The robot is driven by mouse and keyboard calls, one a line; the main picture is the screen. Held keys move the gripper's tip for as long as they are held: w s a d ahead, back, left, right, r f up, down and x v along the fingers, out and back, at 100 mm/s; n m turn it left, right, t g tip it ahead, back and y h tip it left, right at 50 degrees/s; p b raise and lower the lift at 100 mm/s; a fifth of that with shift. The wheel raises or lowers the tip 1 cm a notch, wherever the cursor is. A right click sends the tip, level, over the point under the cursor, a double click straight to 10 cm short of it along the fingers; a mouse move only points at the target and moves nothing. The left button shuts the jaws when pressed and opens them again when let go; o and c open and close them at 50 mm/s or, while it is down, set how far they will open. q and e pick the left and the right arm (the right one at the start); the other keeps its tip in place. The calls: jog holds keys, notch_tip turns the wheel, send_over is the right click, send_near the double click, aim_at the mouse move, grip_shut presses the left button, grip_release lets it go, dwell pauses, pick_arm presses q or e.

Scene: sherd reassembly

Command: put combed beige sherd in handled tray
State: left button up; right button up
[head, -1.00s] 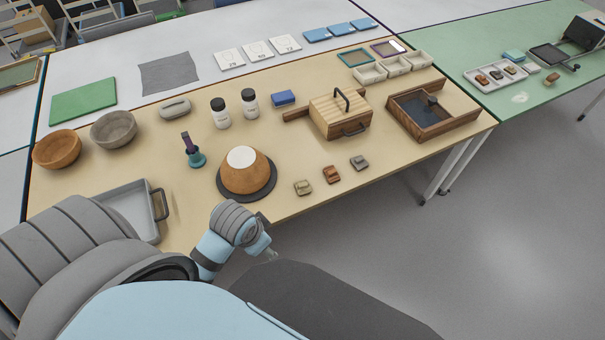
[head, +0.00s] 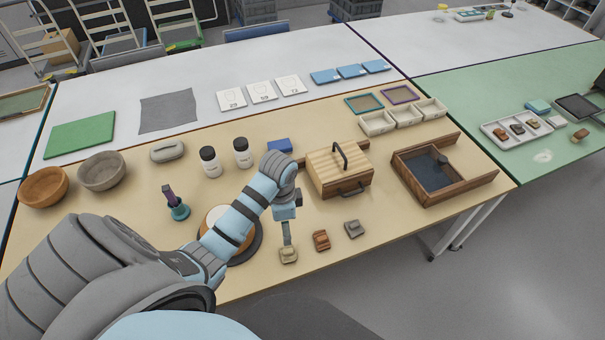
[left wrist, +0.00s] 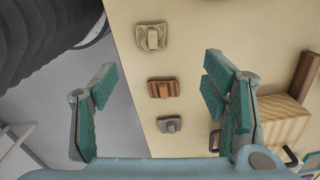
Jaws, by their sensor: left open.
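The combed beige sherd (head: 288,256) lies near the table's front edge, leftmost of three sherds in a row. In the left wrist view the beige sherd (left wrist: 151,37) is at the top, with wavy grooves on its face. My left gripper (head: 287,238) is above it, and in the head view its fingers overlap the sherd's far side. In the left wrist view my left gripper (left wrist: 158,85) is open, with nothing between its fingers. My right gripper is not in view.
A reddish-brown sherd (head: 321,240) and a grey sherd (head: 353,229) lie right of the beige one. A turntable (head: 245,252) with a bowl-like form is partly behind my arm.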

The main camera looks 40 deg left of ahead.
pick_arm(q)
notch_tip(320, 180, down, 4)
jog(key=b, duration=0.2)
send_over(288, 253)
jog(key=f, duration=0.2)
jog(key=a+f, duration=0.1)
jog(key=f, duration=0.1)
jog(key=shift+s+f, duration=0.1)
jog(key=shift+s, duration=0.2)
jog(key=f, duration=0.2)
jog(key=f+b, duration=0.1)
jog(key=f, duration=0.1)
jog(key=w+d+f, duration=0.1)
jog(key=shift+w+f+b, duration=0.1)
jog(key=shift+f+b, duration=0.2)
jog(key=shift+f, duration=0.1)
jog(key=shift+s+r, duration=0.15)
jog(key=shift+s, duration=0.05)
jog(key=shift+c, duration=1.2)
jog(key=shift+s, duration=0.1)
jog(key=c, duration=1.1)
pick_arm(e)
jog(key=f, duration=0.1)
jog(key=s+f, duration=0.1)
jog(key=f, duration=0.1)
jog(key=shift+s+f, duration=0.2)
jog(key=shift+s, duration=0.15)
pick_arm(q)
jog(key=shift+o, duration=0.2)
jog(key=shift+r, duration=0.1)
